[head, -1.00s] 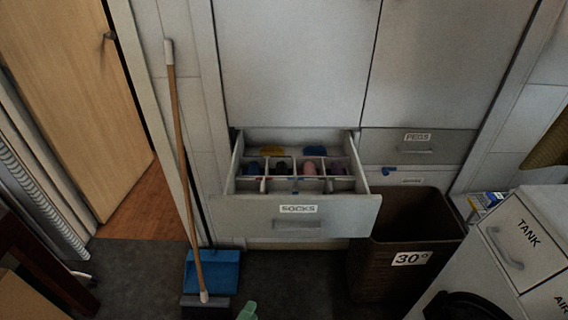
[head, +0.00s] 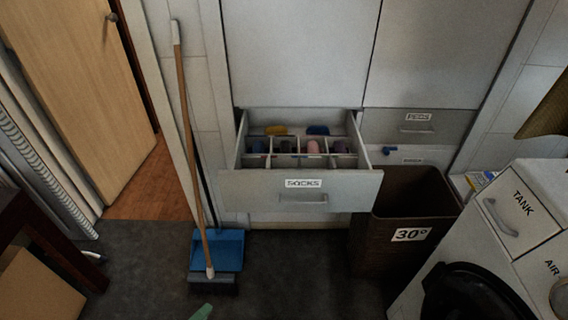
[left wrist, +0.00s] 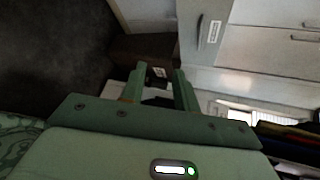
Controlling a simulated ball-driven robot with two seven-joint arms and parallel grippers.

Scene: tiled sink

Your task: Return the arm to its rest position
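My left gripper (head: 203,312) shows only as a small green tip at the bottom edge of the head view, low in front of the cabinet. In the left wrist view my left gripper (left wrist: 158,75) has its two green fingers apart, and I see nothing held between them. My right gripper is not in view. The rest of both arms is out of the head view.
An open drawer labelled SOCKS (head: 246,186) sticks out with rolled socks in its compartments. A brown basket marked 30° (head: 385,250) stands right of it. A broom (head: 190,130) and blue dustpan (head: 232,250) stand left. The washing machine (head: 520,250) is at right.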

